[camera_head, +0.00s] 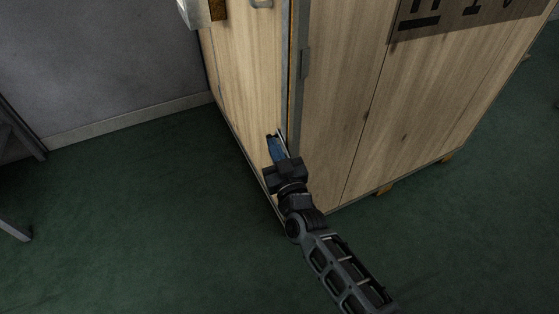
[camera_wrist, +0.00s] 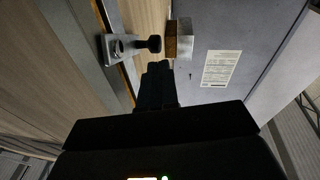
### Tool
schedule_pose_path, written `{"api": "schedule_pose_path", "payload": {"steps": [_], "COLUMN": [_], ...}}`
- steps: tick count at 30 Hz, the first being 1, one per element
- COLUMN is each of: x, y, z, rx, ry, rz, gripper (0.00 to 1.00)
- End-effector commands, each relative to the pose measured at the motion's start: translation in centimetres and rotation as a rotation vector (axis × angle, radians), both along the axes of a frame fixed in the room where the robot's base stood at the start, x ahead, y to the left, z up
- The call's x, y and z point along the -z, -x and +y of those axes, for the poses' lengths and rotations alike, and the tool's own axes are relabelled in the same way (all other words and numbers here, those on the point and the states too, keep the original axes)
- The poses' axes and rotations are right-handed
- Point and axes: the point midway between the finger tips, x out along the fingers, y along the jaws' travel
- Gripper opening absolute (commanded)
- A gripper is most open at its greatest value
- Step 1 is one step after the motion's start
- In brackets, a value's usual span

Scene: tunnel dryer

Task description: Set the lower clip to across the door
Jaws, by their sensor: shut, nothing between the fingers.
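In the wrist view a metal clip (camera_wrist: 117,47) with a bolt head and a black knob (camera_wrist: 153,43) sits at the orange-edged seam of the dryer's wooden door. The knob points right, over pale wood. My gripper (camera_wrist: 157,68) is shut and empty, its dark fingertips just below the knob in the picture; I cannot tell whether they touch it. In the head view my gripper (camera_head: 272,137) is low at the cabinet's corner, in front of the wooden face (camera_head: 240,80). The lower clip is mostly hidden there behind the gripper.
The wooden cabinet (camera_head: 335,120) fills the middle, with a hinge-like metal piece (camera_head: 304,62) at its corner. A metal fitting (camera_head: 195,12) is at the upper left. Green floor (camera_head: 140,210) is open to the left. A metal-legged stand (camera_head: 14,226) is at the far left.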

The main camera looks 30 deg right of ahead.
Motion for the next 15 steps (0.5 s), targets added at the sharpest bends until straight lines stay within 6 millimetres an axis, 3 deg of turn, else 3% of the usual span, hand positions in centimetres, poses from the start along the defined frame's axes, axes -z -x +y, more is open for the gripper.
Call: {"api": "schedule_pose_path", "payload": {"steps": [15], "x": [0.59], "y": [-0.9], "z": [-0.2], "rx": [0.0], "ry": [0.0], "rz": [-0.001], "gripper": [0.0]}}
